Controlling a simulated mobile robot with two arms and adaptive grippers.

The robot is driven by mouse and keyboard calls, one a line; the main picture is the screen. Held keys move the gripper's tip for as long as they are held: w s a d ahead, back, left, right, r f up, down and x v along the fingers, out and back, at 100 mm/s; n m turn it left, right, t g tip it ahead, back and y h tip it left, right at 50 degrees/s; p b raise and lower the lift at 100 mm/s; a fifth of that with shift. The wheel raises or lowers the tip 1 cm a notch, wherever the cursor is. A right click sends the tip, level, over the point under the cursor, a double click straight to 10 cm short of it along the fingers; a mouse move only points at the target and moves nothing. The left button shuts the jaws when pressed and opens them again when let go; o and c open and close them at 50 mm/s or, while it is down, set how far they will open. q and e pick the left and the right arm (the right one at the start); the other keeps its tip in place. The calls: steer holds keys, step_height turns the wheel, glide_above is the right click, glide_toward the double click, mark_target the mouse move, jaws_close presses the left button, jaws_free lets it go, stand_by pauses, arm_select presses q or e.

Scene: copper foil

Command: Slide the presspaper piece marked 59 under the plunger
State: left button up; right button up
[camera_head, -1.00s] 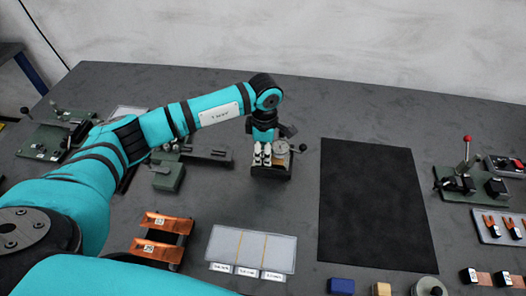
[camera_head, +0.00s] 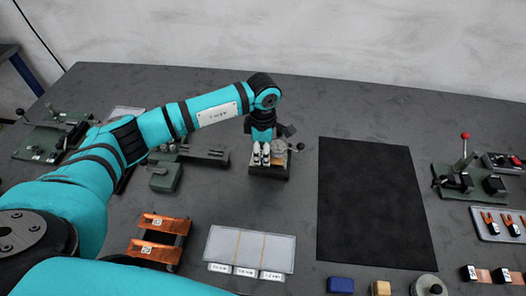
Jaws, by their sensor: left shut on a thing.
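My left gripper (camera_head: 262,155) points down at the near left side of the small gauge stand, whose round dial (camera_head: 279,146) shows just right of the fingers. The stand's dark base (camera_head: 270,173) sits on the table below them. The gripper is shut on a thin piece, which I take to be the presspaper piece marked 59. The piece and its number cannot be made out. The plunger is hidden or too small to see, so I cannot tell whether the piece lies under it. My right gripper is not in view.
A pale three-part tray (camera_head: 250,248) and copper-coloured pieces (camera_head: 158,235) lie nearer. A black mat (camera_head: 372,200) lies to the right, with a lever-press fixture (camera_head: 466,180) beyond it. A green fixture (camera_head: 167,176) stands left of the gauge. Table between gauge and tray is clear.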

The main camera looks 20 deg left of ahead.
arm_select(q)
steer(key=shift+f, duration=0.1)
stand_by(0.6)
steer(key=o, duration=0.7)
steer(key=shift+r+p, duration=0.55)
steer(key=shift+r, duration=1)
steer(key=o, duration=0.5)
steer(key=shift+o, duration=0.2)
steer(key=shift+r, duration=0.15)
